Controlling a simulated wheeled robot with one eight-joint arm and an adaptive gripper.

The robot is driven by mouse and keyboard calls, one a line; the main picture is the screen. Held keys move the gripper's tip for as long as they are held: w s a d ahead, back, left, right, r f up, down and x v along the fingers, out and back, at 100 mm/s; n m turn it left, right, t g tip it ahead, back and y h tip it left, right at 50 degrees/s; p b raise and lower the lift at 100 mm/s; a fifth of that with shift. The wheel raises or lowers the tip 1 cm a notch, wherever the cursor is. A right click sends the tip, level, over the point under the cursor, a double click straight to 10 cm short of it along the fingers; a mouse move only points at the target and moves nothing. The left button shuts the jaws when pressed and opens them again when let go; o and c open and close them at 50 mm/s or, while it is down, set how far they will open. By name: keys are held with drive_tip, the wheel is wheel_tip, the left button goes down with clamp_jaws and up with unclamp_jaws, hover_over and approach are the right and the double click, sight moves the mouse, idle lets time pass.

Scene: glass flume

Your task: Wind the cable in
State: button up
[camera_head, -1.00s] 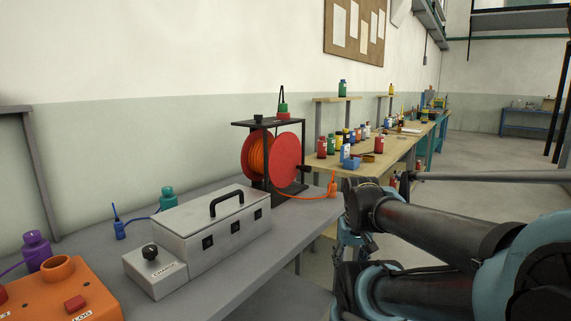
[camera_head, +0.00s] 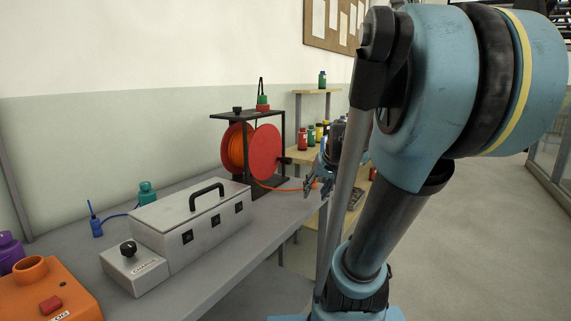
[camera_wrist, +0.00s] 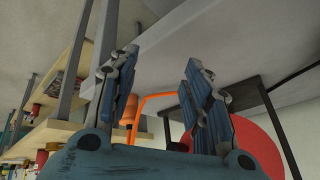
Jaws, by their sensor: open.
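The orange cable (camera_head: 272,187) runs from a reel with red discs (camera_head: 265,152) in a black frame to the right end of the grey bench. Its orange end piece (camera_head: 314,184) is partly hidden by my gripper (camera_head: 310,187). In the wrist view my gripper (camera_wrist: 160,78) is open, with two blue fingers apart. The cable (camera_wrist: 153,97) and its end piece (camera_wrist: 129,108) show beyond and between the fingers, not gripped. The red disc (camera_wrist: 258,145) shows at lower right. Whether a finger touches the cable, I cannot tell.
A grey metal case (camera_head: 190,222) with a black handle stands on the bench (camera_head: 215,285) in front of the reel. An orange box (camera_head: 45,290) and a teal bottle (camera_head: 147,192) are to the left. Shelves with bottles (camera_head: 303,139) stand behind my arm. Open floor lies right.

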drive_tip(key=w+r+n+y, duration=0.2)
drive_tip(key=w+r+y, duration=0.3)
drive_tip(key=w, duration=0.4)
drive_tip(key=n+y, duration=0.3)
drive_tip(key=y, duration=0.3)
approach(286, 160)
drive_tip(key=x, duration=0.3)
drive_tip(key=w+x, duration=0.1)
drive_tip(key=x, duration=0.6)
drive_tip(key=shift+w+f, duration=0.35)
drive_tip(key=shift+f, duration=0.05)
clamp_jaws()
